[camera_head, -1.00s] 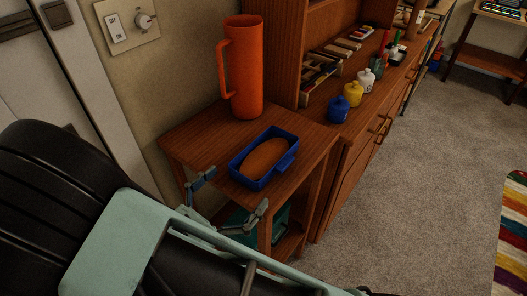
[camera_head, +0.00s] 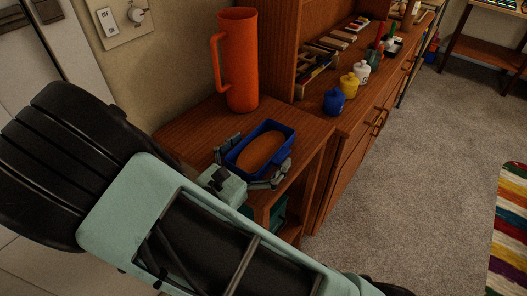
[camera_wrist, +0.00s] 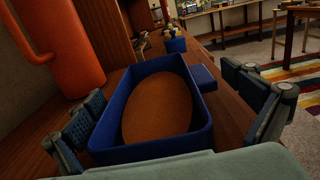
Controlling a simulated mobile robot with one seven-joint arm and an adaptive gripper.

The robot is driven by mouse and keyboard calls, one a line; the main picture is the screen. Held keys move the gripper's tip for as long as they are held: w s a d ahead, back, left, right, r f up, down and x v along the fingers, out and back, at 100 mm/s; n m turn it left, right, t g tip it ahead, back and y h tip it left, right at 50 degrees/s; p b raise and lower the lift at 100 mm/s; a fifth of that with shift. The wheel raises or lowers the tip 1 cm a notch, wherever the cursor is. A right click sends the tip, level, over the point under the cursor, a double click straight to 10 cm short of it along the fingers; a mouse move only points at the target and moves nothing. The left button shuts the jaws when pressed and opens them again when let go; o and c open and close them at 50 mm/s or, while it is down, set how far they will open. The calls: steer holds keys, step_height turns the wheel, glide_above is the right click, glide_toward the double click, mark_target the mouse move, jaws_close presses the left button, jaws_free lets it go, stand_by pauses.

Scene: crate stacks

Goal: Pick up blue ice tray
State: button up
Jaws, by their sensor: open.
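The blue ice tray (camera_head: 232,158) sits on a small wooden table, with a brown oval loaf-like thing (camera_head: 260,151) lying in it. In the wrist view the tray (camera_wrist: 150,150) fills the middle, with a blue tab on its right side. My gripper (camera_head: 256,160) is open, with one finger on each side of the tray's near end. In the wrist view the left finger is close beside the tray wall. The right finger stands farther off, with a gap to the wall. I cannot tell if the left finger touches.
A tall orange pitcher (camera_head: 239,62) stands on the table (camera_head: 190,125) just behind and left of the tray. A wooden cabinet to the right holds blue (camera_head: 334,101), yellow (camera_head: 348,86) and white (camera_head: 361,70) jars. A teal thing shows below the tabletop.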

mark_target(261, 160)
steer(key=shift+c, duration=0.6)
steer(key=c, duration=1)
steer(key=shift+r, duration=0.1)
steer(key=shift+r, duration=0.5)
step_height(261, 160, up, 2)
steer(key=shift+s+r+p, duration=0.1)
steer(key=shift+r+p, duration=0.15)
steer(key=shift+p, duration=0.15)
steer(key=s+r, duration=0.2)
steer(key=s+d+r+p, duration=0.1)
steer(key=s+r, duration=0.1)
steer(key=shift+d+r, duration=0.15)
steer(key=shift+r, duration=0.25)
steer(key=s+d+r+p, duration=0.1)
steer(key=s+p, duration=0.2)
steer(key=p, duration=0.1)
steer(key=s+d+r+p, duration=0.1)
steer(key=s+r+p, duration=0.1)
steer(key=s+p, duration=0.1)
steer(key=s+d+r+p, duration=0.1)
steer(key=s+p, duration=0.2)
steer(key=p, duration=0.2)
steer(key=shift+r, duration=0.35)
